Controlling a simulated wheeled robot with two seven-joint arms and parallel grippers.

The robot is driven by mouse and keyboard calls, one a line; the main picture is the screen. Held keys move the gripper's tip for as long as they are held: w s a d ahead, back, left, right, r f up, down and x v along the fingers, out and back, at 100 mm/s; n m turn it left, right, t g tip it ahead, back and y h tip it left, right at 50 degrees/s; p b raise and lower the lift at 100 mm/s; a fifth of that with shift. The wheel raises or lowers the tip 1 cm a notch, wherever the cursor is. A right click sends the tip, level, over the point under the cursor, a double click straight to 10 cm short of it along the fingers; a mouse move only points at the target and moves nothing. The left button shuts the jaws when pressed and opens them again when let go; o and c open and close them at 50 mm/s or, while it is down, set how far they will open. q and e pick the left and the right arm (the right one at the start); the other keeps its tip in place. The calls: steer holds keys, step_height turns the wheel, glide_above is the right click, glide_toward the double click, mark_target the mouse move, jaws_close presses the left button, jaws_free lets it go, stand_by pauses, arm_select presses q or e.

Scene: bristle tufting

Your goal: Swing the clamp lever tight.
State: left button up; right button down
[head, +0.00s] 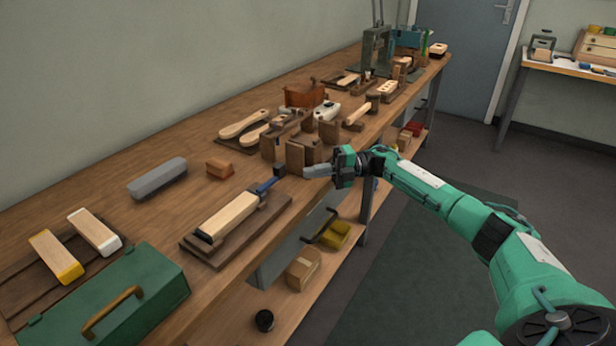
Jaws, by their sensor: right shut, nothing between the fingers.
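A pale wooden brush block (230,216) lies on a dark wooden base board (272,211) on the bench. A blue clamp lever (266,186) with a dark knob-like end (279,171) stands at the far right end of the block. My right gripper (307,172) reaches in from the right, its grey fingers shut and empty. Its fingertips are just right of the lever's dark end; I cannot tell whether they touch. My left gripper is not in view.
Upright brown wooden blocks (296,156) stand close behind my right gripper. A grey block (157,177) and a small brown block (219,168) lie further left. A green toolbox (110,296) sits at the near left. The bench between them is mostly clear.

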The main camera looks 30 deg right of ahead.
steer(key=d, duration=0.1)
steer(key=w+d, duration=0.2)
steer(key=d, duration=0.1)
steer(key=shift+w+f+b, duration=0.15)
steer(key=shift+f+b, duration=0.1)
steer(key=shift+b, duration=0.05)
arm_select(q)
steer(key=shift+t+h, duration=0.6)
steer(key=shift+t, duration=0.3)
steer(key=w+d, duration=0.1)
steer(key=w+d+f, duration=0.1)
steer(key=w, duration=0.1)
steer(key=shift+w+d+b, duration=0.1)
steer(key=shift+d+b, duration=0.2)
steer(key=shift+b, duration=0.05)
arm_select(e)
steer(key=d, duration=0.4)
steer(key=shift+w+d+r, duration=0.15)
